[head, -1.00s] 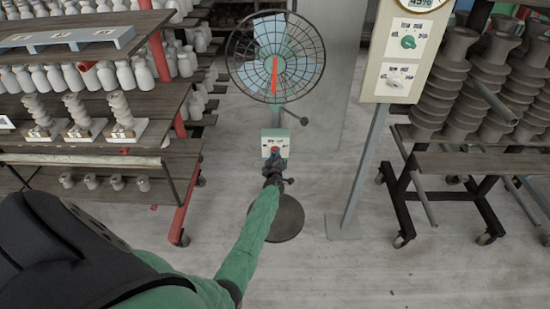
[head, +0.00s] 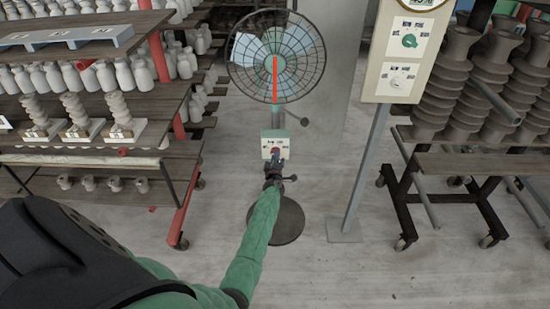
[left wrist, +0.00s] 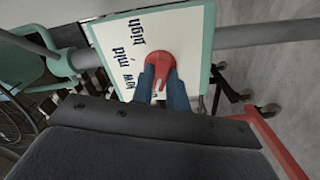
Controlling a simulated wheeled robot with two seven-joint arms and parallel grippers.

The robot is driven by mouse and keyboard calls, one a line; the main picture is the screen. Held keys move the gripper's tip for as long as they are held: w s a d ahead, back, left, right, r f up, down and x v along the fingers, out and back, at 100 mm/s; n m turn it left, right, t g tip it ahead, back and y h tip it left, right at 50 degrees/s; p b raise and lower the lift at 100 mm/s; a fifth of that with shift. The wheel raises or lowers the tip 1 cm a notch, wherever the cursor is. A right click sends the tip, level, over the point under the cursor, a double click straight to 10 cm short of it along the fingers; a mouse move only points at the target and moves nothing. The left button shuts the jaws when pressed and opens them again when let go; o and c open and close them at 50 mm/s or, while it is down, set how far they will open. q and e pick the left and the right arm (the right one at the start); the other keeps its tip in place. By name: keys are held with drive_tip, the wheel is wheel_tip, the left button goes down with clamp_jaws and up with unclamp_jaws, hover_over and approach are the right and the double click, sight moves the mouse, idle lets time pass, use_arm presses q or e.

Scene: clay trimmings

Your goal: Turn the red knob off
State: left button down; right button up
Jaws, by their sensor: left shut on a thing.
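The red knob (left wrist: 160,62) sits on a cream panel (left wrist: 115,45) marked low, mid and high in the left wrist view. In the head view the panel (head: 266,152) is on the post of a standing fan (head: 300,72). My left gripper (head: 274,160) reaches up to the panel. In the left wrist view its two blue fingers (left wrist: 161,85) are shut on the knob, one on each side. The knob's pointer is partly hidden between the fingers. My right gripper is not in view.
A control box (head: 405,60) with a green knob (head: 409,41) and a white knob stands on a post to the right. Shelves of white bottles (head: 105,76) are on the left. A rack of dark ribbed insulators (head: 480,80) is at the right.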

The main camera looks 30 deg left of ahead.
use_arm(q)
drive_tip(key=c, duration=1.4)
unclamp_jaws()
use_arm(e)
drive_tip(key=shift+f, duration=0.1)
